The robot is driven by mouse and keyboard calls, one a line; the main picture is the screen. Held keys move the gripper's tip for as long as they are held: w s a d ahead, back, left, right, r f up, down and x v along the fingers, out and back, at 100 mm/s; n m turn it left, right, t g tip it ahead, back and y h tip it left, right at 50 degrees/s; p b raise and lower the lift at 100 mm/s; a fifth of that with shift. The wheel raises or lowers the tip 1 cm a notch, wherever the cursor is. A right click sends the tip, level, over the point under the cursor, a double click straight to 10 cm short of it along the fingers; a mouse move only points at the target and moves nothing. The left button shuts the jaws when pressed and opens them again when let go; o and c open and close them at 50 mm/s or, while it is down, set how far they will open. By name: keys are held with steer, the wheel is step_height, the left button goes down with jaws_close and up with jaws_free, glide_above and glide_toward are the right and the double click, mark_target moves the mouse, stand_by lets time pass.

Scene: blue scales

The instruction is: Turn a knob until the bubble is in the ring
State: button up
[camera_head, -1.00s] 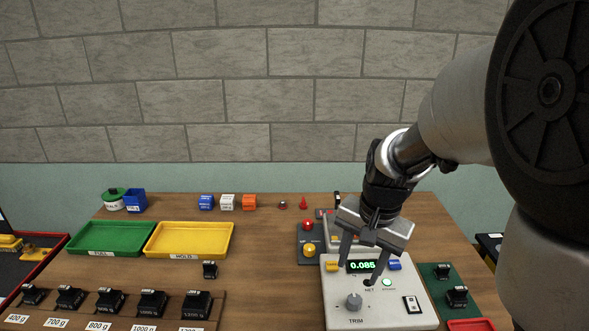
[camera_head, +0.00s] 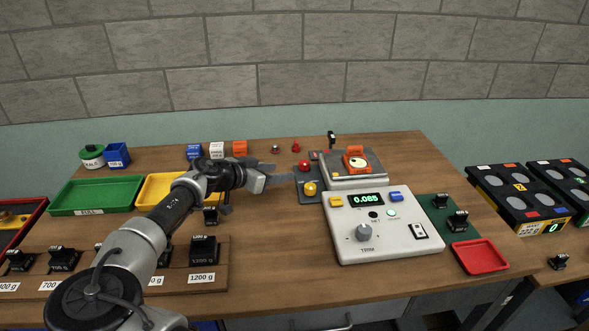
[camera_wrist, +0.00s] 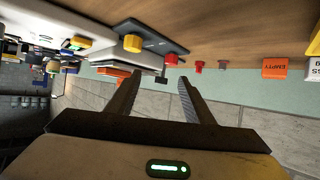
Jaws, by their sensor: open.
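The grey scale box (camera_head: 400,245) stands right of centre on the table, its display reading 0.085. Its grey TRIM knob (camera_head: 363,233) is on the front left of the top face. A small black round spot and a small pale green round spot sit below the display; I cannot make out a bubble in a ring. An orange piece with a pale round face (camera_head: 357,162) lies on the plate behind the box. My gripper (camera_head: 284,178) is open and empty, left of the scale and apart from the knob. Its two fingers (camera_wrist: 157,92) show in the wrist view with nothing between them.
A red button (camera_head: 304,165) and a yellow button (camera_head: 310,188) on a dark panel are close to my fingertips. Black weights, green and yellow trays (camera_head: 97,196) are at left. A red tray (camera_head: 480,257) is right of the scale. Bare table lies in front of the panel.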

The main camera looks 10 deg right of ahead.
mark_target(301, 165)
steer(key=shift+t, duration=0.5)
steer(key=x, duration=0.5)
steer(key=w+a+x, duration=0.1)
steer(key=x, duration=0.4)
steer(key=p+x, duration=0.1)
steer(key=x, duration=0.5)
steer(key=shift+w+a+f, duration=0.25)
steer(key=shift+a, duration=0.15)
steer(key=c, duration=1)
steer(key=shift+c, duration=0.2)
